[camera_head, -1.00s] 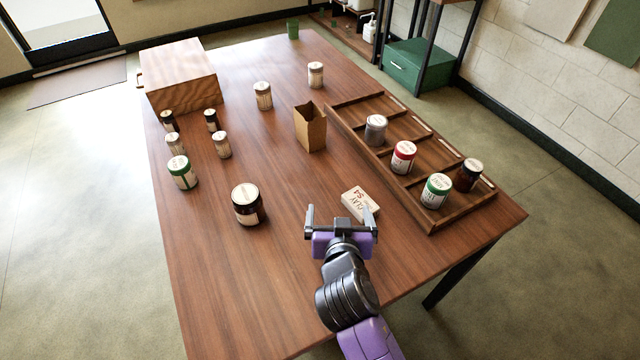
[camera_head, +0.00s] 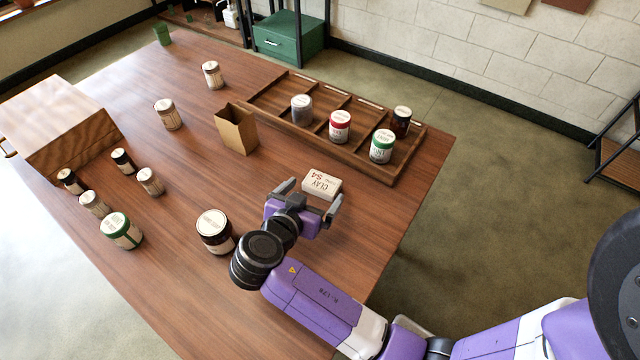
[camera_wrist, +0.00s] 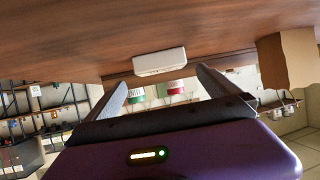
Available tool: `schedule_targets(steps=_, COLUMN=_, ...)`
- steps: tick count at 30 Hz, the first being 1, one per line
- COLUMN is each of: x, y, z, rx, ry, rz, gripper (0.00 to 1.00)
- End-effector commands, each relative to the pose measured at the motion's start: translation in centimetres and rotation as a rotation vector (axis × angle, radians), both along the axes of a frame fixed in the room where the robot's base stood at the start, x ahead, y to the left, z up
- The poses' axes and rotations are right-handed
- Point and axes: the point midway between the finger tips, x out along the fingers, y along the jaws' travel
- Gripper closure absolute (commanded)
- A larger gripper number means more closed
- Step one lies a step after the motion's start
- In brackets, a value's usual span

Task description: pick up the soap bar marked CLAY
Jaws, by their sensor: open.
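The soap bar marked CLAY (camera_head: 322,184) is a small white block with dark and red lettering. It lies flat on the wooden table in the head view, just beyond my gripper. My gripper (camera_head: 311,199) is open, with its two dark fingers spread and pointing toward the bar. In the wrist view the white bar (camera_wrist: 160,63) shows ahead, between the tips of the open fingers (camera_wrist: 162,82). I see nothing held between the fingers. I cannot tell exactly how far the tips are from the bar.
A wooden divided tray (camera_head: 400,170) with several jars lies beyond the bar. A brown paper bag (camera_head: 237,130) stands behind left, and a dark jar (camera_head: 215,232) stands left of my gripper. More jars and a wooden box (camera_head: 60,125) are farther left. The table right of the bar is clear.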

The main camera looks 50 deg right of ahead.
Motion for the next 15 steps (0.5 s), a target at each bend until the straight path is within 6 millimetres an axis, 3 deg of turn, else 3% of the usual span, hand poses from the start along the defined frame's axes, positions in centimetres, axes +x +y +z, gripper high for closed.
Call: schedule_targets(steps=15, x=1.4, y=-5.3, z=-2.6, rx=0.000, ry=0.001, rz=0.000, gripper=0.00)
